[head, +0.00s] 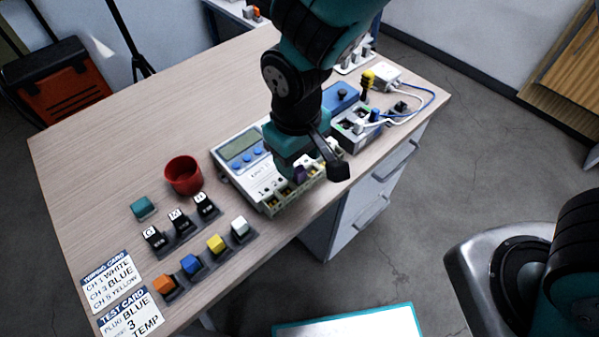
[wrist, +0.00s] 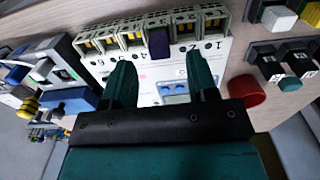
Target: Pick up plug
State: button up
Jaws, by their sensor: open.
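A row of coloured plugs stands in a dark rack near the table's front edge in the head view: an orange plug (head: 164,284), a blue plug (head: 191,264), a yellow plug (head: 216,244) and a white plug (head: 240,227). The white plug also shows at the upper right of the wrist view (wrist: 277,19). A purple block (wrist: 159,43) sits in the terminal row of the white meter unit (head: 228,172). My gripper (wrist: 163,72) is open and empty over this unit, its fingers apart on either side of the display. Its fingertips are mostly hidden in the head view.
A red cup (head: 183,175), a teal block (head: 143,207) and numbered black blocks (head: 181,222) stand left of the unit. A grey socket box (head: 352,136) with cables and a yellow-handled tool (head: 367,80) lies right. A wiring card (head: 108,281) and test card (head: 131,314) lie front left.

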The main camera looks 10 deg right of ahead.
aim_at(299, 169)
notch_tip(299, 169, down, 4)
jog(key=shift+d+f, duration=0.15)
grip_shut()
dwell(0.3)
